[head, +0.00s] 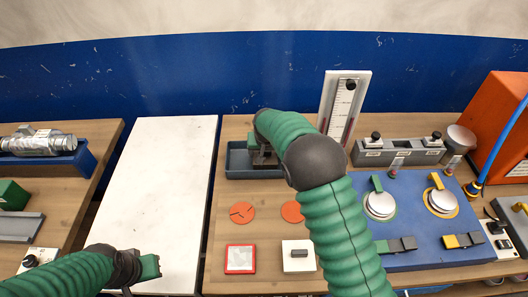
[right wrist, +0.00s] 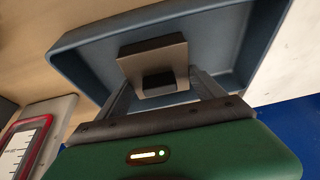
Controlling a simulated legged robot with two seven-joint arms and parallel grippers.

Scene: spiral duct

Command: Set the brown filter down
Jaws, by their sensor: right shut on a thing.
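The brown filter (right wrist: 137,60) shows in the right wrist view as a square brownish plate with a dark grip block in its middle. My right gripper (right wrist: 155,88) is shut on that block. It holds the filter over the blue-grey tray (right wrist: 95,72); I cannot tell whether the filter touches the tray floor. In the head view my right gripper (head: 264,157) is over the right part of the tray (head: 238,173), and the filter is largely hidden there. My left gripper (head: 150,268) is low at the left, over the white board's near end, with its jaw gap unclear.
Two orange discs (head: 242,212), a red-framed plate (head: 240,259) and a white plate with a dark block (head: 298,255) lie in front of the tray. A gauge board (head: 342,100) stands behind. A blue panel (head: 410,205) is at right. The white board (head: 160,190) is clear.

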